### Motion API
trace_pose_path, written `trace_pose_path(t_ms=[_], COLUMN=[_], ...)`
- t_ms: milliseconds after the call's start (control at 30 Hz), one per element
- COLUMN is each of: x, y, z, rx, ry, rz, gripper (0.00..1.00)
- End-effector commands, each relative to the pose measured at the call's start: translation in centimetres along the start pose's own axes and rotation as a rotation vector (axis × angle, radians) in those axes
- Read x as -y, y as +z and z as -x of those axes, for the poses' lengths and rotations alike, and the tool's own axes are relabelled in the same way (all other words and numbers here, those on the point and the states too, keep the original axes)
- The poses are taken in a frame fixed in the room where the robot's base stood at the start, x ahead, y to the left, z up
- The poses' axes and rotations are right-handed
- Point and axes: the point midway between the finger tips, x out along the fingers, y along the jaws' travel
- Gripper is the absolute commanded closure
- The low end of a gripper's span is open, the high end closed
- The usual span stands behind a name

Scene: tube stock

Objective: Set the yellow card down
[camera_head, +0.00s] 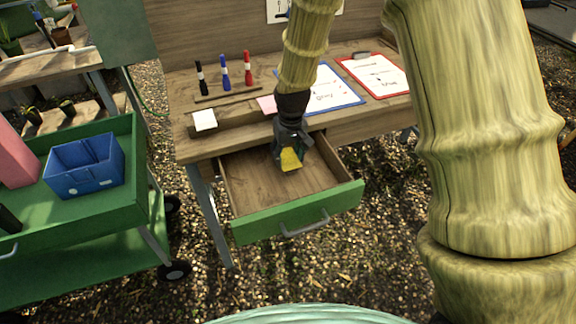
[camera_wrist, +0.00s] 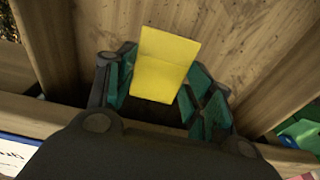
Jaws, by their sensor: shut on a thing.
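The yellow card (camera_head: 291,159) is held in my gripper (camera_head: 288,150), which is above or inside the open drawer (camera_head: 250,207). In the wrist view the yellow card (camera_wrist: 166,64) stands out between the two dark green fingers of my gripper (camera_wrist: 165,92), with bare wood of the drawer behind it. I cannot tell whether the card touches the drawer floor. The drawer has a green front and a grey handle, and its visible floor looks empty.
Black, blue and red markers (camera_head: 225,78) stand on the desk (camera_head: 187,120). A white card (camera_head: 204,120) and a pink card (camera_head: 267,105) sit near its front edge. Blue (camera_head: 331,90) and red (camera_head: 378,75) clipboards lie right. A green cart (camera_head: 125,205) at left carries a blue bin (camera_head: 85,168).

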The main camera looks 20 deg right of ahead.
Motion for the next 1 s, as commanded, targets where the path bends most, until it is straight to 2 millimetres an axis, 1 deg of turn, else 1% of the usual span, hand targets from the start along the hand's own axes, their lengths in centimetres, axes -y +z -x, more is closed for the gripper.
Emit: trace_pose_path(t_ms=[33,100,367,633,733,1000], x=[0.0,0.0,0.0,0.0,0.0,0.0], y=[0.1,0.1,0.3,0.7,0.7,0.7], z=[-0.6,-1.2,-2.3,-5.3,-5.6,-5.8], rx=[0.002,0.0,0.001,0.002,-0.001,0.0], ry=[0.0,0.0,0.0,0.0,0.0,0.0], rz=[0.0,0.0,0.0,0.0,0.0,0.0], gripper=[0.57,0.57,0.57,0.57,0.57,0.57])
